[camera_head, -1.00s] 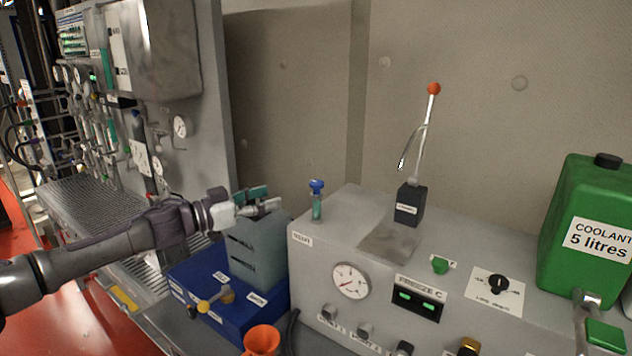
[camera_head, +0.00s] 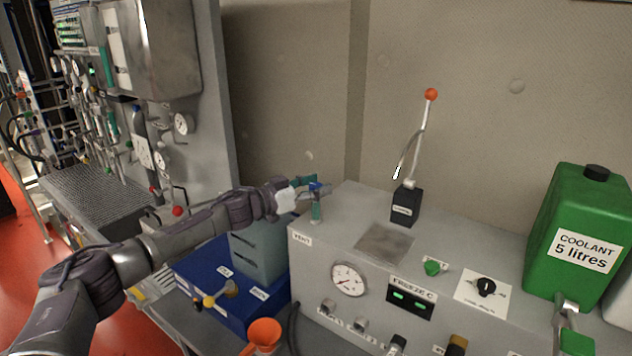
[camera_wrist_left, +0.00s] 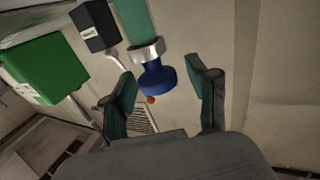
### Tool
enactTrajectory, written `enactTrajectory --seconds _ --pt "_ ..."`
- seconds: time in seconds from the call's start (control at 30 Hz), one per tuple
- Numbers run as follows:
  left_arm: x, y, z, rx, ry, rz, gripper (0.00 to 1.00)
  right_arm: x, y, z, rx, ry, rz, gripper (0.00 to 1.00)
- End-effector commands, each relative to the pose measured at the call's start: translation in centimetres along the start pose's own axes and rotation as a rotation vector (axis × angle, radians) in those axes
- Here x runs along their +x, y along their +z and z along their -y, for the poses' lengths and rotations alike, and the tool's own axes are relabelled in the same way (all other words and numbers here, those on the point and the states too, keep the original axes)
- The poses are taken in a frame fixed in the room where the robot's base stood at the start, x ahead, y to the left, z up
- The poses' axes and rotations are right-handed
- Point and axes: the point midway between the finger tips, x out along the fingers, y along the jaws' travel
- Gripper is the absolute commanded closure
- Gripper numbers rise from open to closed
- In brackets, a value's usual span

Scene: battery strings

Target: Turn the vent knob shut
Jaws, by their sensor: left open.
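In the left wrist view the blue knob (camera_wrist_left: 154,78) sits between the two fingers, with a gap on both sides. My left gripper (camera_head: 308,187) is open at the knob, and its green fingers also show in the left wrist view (camera_wrist_left: 163,98). It partly hides the knob in the head view.
The grey machine (camera_head: 350,240) carries a lever (camera_head: 417,145), a gauge (camera_head: 349,279) and dials. A green coolant can (camera_head: 583,235) stands at the right.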

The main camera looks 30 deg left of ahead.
Motion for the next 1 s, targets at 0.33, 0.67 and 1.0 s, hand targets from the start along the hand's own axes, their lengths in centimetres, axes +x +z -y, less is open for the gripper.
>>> enactTrajectory --seconds 0.33,0.67,1.0 --pt "0.06 0.05 -0.02 0.000 0.000 0.000 0.57 0.01 -0.03 0.25 0.001 -0.003 0.000 0.60" --pt "0.04 0.06 -0.02 0.000 -0.001 0.000 0.99 0.01 -0.04 0.39 0.002 -0.005 -0.001 0.60" --pt "0.02 0.20 -0.15 -0.001 -0.093 0.001 0.99 0.28 0.00 0.38 0.001 -0.005 0.000 0.60"
